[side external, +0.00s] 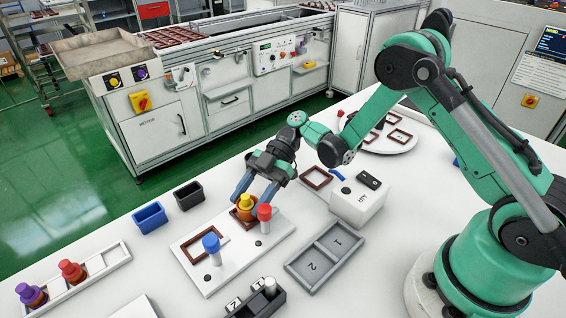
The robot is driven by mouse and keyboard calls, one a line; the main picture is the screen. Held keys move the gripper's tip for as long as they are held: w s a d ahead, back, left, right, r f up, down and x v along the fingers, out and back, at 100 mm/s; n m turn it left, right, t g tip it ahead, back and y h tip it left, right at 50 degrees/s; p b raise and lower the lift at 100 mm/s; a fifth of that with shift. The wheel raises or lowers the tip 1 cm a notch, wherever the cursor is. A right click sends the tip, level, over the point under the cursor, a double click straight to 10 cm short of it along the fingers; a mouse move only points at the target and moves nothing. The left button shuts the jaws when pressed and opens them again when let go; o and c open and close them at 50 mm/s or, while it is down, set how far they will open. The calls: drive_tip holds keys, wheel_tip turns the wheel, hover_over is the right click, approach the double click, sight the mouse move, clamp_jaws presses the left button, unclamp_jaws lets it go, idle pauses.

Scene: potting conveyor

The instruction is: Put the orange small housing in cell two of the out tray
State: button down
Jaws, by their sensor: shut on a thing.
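The orange small housing (244,214), with a yellow top, stands upright in a brown frame on a white fixture plate (211,279). My gripper (254,199) points down, with its blue-grey fingers on either side of the housing, shut on it. The fingers partly hide the housing, and I cannot tell whether it is clear of the frame. The grey out tray (325,256) lies to the right of the plate, with cells marked 1 and 2. Both cells look empty; cell two is the nearer one.
Red-capped (264,216) and blue-capped (212,246) posts stand on the plate. A labelled white box (358,203) stands behind the out tray. A black block (257,305) is in front. Blue (150,217) and black (188,195) bins and a white rack (98,270) are left.

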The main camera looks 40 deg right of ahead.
drive_tip(key=shift+c, duration=1.3)
unclamp_jaws()
drive_tip(key=shift+f, duration=0.15)
drive_tip(key=v, duration=0.5)
drive_tip(key=shift+w, duration=0.1)
drive_tip(key=shift+d+r, duration=0.2)
drive_tip(key=shift+r, duration=0.05)
drive_tip(key=s+d+r+m+t+h, duration=0.2)
drive_tip(key=s+r+m+t+h, duration=0.2)
drive_tip(key=m, duration=0.6)
drive_tip(key=s+d+r+m+t+h, duration=0.3)
drive_tip(key=s+r+m+t+h, duration=0.1)
drive_tip(key=m+h, duration=0.4)
drive_tip(key=shift+s+d+r+m+t, duration=0.15)
drive_tip(key=shift+d+r+m+t, duration=0.1)
drive_tip(key=shift+r+m+t, duration=0.5)
drive_tip(key=shift+s+d+f+m+h, duration=0.1)
drive_tip(key=shift+f+m+h, duration=0.05)
drive_tip(key=shift+m+h, duration=0.2)
drive_tip(key=shift+c, duration=1.1)
